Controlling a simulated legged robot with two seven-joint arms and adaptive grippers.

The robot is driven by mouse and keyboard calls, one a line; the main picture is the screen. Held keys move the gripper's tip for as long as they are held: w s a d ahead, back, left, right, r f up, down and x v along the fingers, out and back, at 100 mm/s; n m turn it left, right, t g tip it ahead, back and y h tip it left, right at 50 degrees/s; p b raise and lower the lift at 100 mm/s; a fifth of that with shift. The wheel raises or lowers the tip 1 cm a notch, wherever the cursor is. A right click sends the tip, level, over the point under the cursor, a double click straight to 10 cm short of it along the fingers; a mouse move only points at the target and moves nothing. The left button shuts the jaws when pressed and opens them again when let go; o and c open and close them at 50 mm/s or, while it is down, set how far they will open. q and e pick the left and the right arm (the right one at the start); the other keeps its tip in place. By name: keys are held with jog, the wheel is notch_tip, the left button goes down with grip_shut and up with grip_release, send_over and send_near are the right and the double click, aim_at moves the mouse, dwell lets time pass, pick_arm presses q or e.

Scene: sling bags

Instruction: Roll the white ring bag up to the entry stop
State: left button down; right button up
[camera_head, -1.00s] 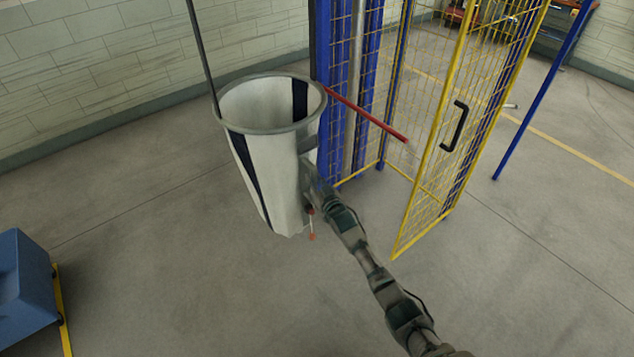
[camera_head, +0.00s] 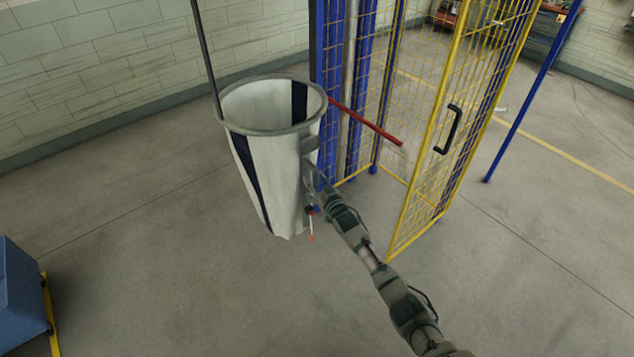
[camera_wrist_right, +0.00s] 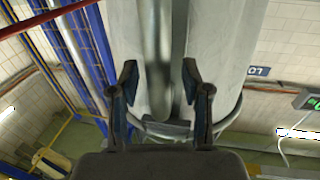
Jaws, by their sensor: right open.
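The white ring bag (camera_head: 277,180) hangs upright with an open grey ring at its top and dark stripes down its side. My right gripper (camera_head: 310,176) is at the bag's right side, partly hidden by its own wrist. In the right wrist view, the open fingers (camera_wrist_right: 160,85) stand on either side of a grey vertical bar (camera_wrist_right: 158,50) in front of the white cloth (camera_wrist_right: 215,50). Contact cannot be told. A red bar (camera_head: 368,123) juts out just right of the ring; no label shows whether it is the entry stop. My left gripper is out of view.
A yellow mesh gate (camera_head: 455,130) with a black handle stands open at the right, beside blue posts (camera_head: 330,80). A blue box (camera_head: 20,290) is at the lower left. The floor below and left of the bag is clear.

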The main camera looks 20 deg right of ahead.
jog(key=shift+s, duration=0.25)
jog(key=s+d, duration=0.2)
jog(key=s, duration=0.9)
jog(key=shift+s+a, duration=0.1)
jog(key=shift+d+f, duration=0.1)
jog(key=shift+d, duration=0.15)
jog(key=shift+a, duration=0.1)
